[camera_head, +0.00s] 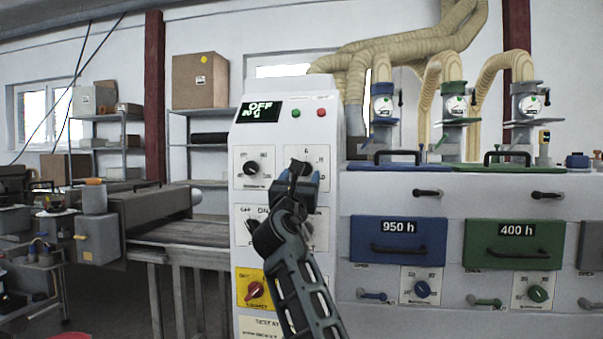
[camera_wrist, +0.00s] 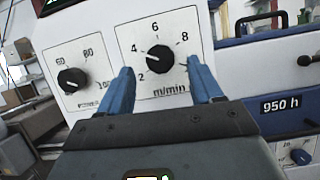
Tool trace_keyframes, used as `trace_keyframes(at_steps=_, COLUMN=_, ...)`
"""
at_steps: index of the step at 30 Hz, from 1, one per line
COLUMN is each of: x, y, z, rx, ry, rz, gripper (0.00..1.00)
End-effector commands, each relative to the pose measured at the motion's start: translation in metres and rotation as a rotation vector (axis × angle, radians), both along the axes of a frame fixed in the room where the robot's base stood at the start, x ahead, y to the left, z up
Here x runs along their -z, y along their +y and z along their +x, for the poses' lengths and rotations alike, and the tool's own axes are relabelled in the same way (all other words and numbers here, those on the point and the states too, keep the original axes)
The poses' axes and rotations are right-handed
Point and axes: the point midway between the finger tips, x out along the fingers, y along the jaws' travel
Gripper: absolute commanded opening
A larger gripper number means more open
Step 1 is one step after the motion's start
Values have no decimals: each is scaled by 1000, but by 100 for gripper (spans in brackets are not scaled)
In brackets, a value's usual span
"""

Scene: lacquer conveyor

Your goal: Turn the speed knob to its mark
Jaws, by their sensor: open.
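The speed knob (camera_wrist: 160,58) is a round black knob on a white panel, with a dial numbered 2, 4, 6, 8 and "m/min" below it. Its pale pointer line is toward the left, near the 4. My gripper (camera_wrist: 158,72) is open, its two blue fingers left and right of the knob in the picture. In the head view, my gripper (camera_head: 303,172) is in front of the white control cabinet (camera_head: 327,122) and hides most of this dial. No separate target mark is clear.
Another black knob (camera_wrist: 72,79) sits left of the speed dial. Blue (camera_head: 400,252) and green (camera_head: 500,262) drawers stand to the right.

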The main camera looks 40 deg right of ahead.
Motion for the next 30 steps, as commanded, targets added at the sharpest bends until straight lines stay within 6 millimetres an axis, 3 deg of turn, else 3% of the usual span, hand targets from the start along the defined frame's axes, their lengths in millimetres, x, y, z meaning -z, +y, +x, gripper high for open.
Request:
trace_keyframes(at_steps=7, x=-12, y=-21, z=17, rx=0, ry=-1, rz=1, gripper=65)
trace_keyframes(at_steps=18, x=-12, y=-25, z=20, rx=-2, ry=-1, rz=1, gripper=64)
trace_keyframes(at_steps=30, x=-12, y=-25, z=19, rx=-3, ry=-1, rz=1, gripper=26)
